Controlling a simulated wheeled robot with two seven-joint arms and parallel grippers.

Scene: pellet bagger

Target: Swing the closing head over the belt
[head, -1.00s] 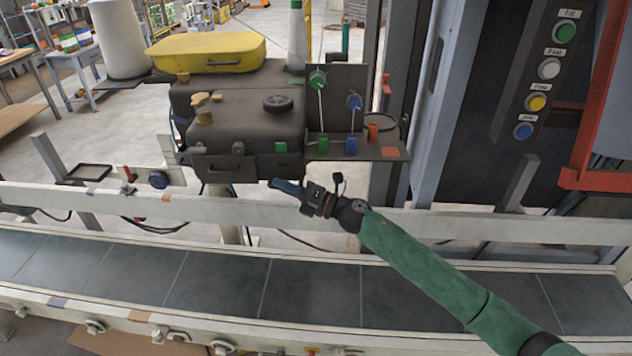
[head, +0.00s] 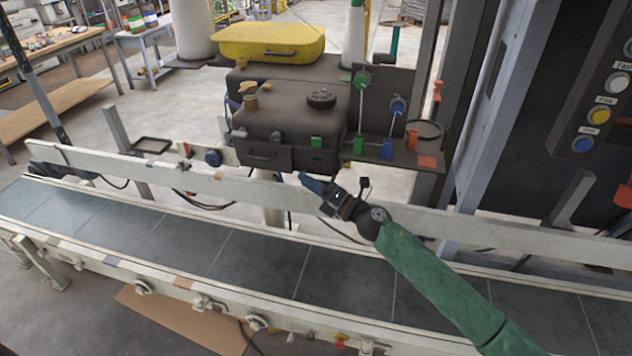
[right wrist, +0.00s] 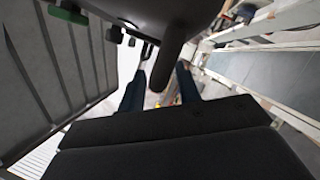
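The closing head (head: 290,125) is a dark grey boxy unit with a black knob on top and a front handle. It stands behind the belt (head: 255,255), beyond the pale side rail, not over the belt. My right gripper (head: 306,180) is just in front of and below its lower front edge. In the right wrist view my two dark blue fingers (right wrist: 158,88) are apart, with a dark rounded bar (right wrist: 174,45) showing between or beyond them. I cannot tell if they touch it. My left gripper is not in view.
A yellow cover (head: 270,42) lies behind the head. A bracket with green and blue levers (head: 388,150) is at its right. A button panel (head: 600,115) is on the far right. The pale rail (head: 480,225) runs along the belt, which looks empty.

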